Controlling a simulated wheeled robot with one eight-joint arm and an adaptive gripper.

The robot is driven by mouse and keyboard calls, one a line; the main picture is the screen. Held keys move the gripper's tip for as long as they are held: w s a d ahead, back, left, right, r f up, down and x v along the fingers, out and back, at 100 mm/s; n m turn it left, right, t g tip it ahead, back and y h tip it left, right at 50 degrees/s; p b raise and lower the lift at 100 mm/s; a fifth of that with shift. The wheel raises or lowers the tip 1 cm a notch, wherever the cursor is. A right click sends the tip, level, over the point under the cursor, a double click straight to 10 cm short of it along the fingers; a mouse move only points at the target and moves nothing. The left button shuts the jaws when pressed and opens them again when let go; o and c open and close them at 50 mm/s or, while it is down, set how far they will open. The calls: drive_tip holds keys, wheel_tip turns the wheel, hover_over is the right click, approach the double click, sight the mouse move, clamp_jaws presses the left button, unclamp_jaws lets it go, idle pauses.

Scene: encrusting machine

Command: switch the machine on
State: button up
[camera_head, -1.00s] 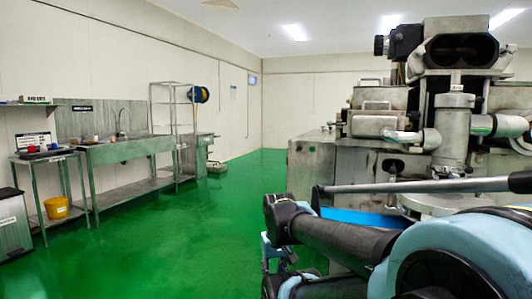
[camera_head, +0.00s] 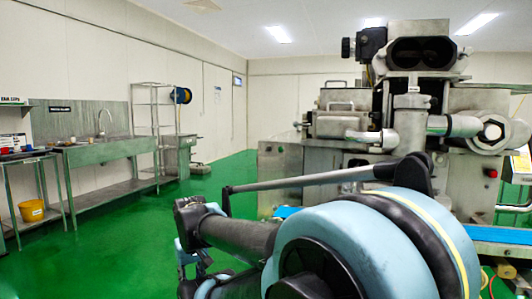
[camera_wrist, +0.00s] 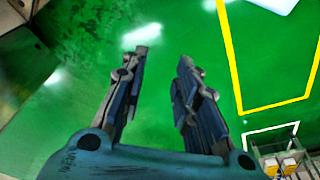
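The encrusting machine (camera_head: 330,155) is a large grey metal machine at the right of the head view. Its top unit (camera_head: 420,50) has a dark twin opening. A small red and yellow part (camera_head: 491,173) shows on its right side, too small to tell whether it is the switch. My gripper (camera_wrist: 160,62) is open and empty in the wrist view, with its two fingers apart above the green floor. In the head view my arm crosses in front of the machine and hides part of its lower body. The gripper is apart from the machine.
A sink table (camera_head: 110,152), a wire shelf (camera_head: 145,110) and a small table with a yellow bucket (camera_head: 32,210) stand along the left wall. The green floor (camera_head: 120,250) between is clear. The wrist view shows a yellow floor line (camera_wrist: 230,60) and a box with yellow parts (camera_wrist: 285,160).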

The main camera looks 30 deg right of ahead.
sight(268, 149)
drive_tip(key=w+d+r+n+t+h, duration=0.3)
drive_tip(key=w+d+r+n+h, duration=0.2)
drive_tip(key=w+d+r, duration=0.65)
drive_tip(key=w+d+r+n+t+h, duration=0.35)
drive_tip(key=w+d+r+n, duration=0.4)
drive_tip(key=d, duration=0.65)
drive_tip(key=w+d+r+n+t+h, duration=0.3)
drive_tip(key=w+d+r+n+h, duration=0.15)
drive_tip(key=w+d+r, duration=0.75)
drive_tip(key=shift+m+h, duration=0.3)
drive_tip(key=shift+m, duration=0.2)
drive_tip(key=x, duration=1.1)
drive_tip(key=s+d+x, duration=0.1)
drive_tip(key=x, duration=0.5)
drive_tip(key=shift+f, duration=0.25)
